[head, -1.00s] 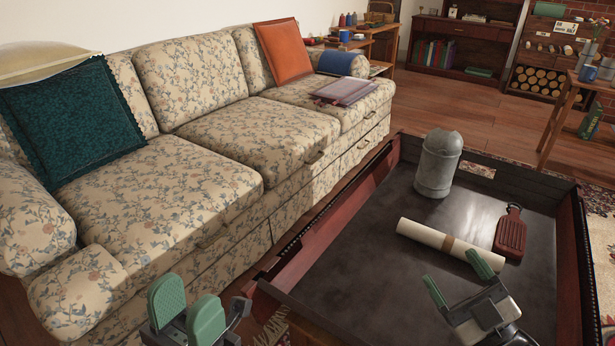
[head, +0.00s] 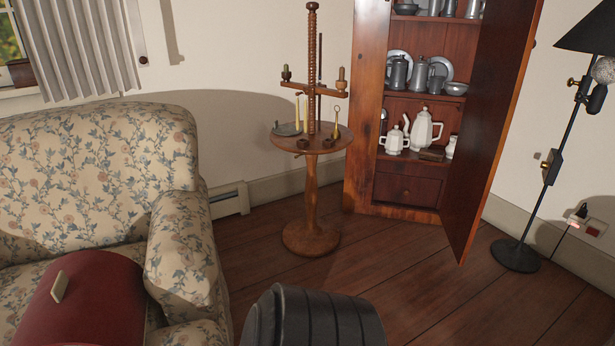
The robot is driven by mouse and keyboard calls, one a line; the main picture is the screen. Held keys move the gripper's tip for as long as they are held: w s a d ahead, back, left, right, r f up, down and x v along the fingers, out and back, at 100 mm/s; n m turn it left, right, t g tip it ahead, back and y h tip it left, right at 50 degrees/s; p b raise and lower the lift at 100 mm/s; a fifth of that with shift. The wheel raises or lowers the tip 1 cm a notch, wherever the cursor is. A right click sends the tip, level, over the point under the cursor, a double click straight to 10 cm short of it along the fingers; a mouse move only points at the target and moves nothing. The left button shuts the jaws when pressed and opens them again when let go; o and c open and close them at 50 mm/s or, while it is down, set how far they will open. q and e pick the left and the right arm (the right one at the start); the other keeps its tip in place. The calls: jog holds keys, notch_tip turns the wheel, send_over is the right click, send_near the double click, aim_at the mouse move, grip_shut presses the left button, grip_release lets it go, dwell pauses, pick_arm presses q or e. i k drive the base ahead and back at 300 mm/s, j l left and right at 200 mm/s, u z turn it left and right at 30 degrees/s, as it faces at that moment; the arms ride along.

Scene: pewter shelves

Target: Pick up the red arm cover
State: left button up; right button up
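A dark red, round-topped thing (head: 88,305) with a small pale tab on it is at the bottom left of the head view. It appears to be the red arm cover, on the near side of a floral armchair or sofa (head: 100,160). The picture edge cuts off its lower part, so I cannot see how it sits. Neither of my grippers shows in this view.
A round wooden stand (head: 312,145) with candles stands on the wooden floor. Behind it a corner cupboard (head: 365,110) holds pewter and white pots, its door (head: 495,120) open. A black floor lamp (head: 560,150) is at right. A black ribbed shape (head: 315,318), unidentified, fills the bottom middle.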

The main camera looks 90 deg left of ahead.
aim_at(90, 297)
jog(key=u, duration=2.7)
jog(key=l+u, duration=0.15)
jog(key=u, duration=0.25)
jog(key=k+l+u, duration=0.15)
jog(key=u, duration=0.3)
jog(key=k+l+u, duration=0.1)
jog(key=u, duration=0.3)
jog(key=k+u, duration=0.15)
jog(key=u, duration=0.25)
